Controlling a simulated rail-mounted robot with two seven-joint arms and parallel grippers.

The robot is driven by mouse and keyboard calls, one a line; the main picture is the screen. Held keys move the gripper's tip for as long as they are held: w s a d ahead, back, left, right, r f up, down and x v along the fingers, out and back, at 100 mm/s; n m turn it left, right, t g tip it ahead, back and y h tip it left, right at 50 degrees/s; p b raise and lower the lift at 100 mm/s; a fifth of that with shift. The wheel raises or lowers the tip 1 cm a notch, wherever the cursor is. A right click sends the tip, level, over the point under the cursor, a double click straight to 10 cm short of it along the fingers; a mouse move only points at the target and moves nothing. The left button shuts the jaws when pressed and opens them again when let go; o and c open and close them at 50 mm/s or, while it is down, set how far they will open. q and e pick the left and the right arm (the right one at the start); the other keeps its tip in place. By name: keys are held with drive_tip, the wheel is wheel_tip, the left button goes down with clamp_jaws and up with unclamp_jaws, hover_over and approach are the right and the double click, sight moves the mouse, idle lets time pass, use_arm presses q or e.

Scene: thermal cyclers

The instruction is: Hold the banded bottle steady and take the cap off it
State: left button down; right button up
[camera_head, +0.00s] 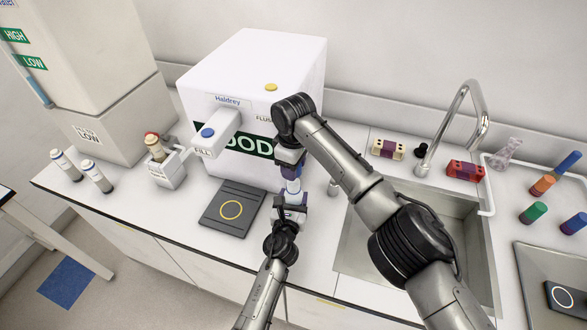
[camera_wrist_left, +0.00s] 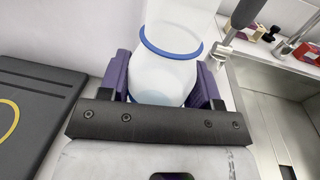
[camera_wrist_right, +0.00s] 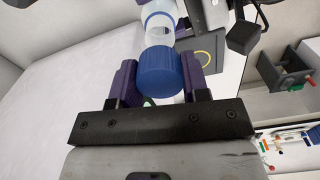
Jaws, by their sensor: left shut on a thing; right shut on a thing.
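The banded bottle (camera_head: 293,186) is whitish and translucent, with a blue band, and stands between my two grippers in front of the white machine. My left gripper (camera_head: 291,203) is shut on its lower body. In the left wrist view the bottle (camera_wrist_left: 172,72) sits between the purple fingers, with the blue band above them. My right gripper (camera_head: 290,162) comes from above and is shut on the blue cap (camera_wrist_right: 160,74). In the right wrist view the cap lines up with the bottle (camera_wrist_right: 160,28); I cannot tell whether it is seated or slightly raised. The bottle's base is hidden.
A dark pad with a yellow ring (camera_head: 232,210) lies left of the bottle. The white machine (camera_head: 240,75) stands close behind. A sink (camera_head: 365,240) with a tall tap (camera_head: 473,110) is to the right. Two white bottles (camera_head: 95,176) stand far left.

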use_arm(q)
drive_tip(key=shift+c, duration=1.2)
unclamp_jaws()
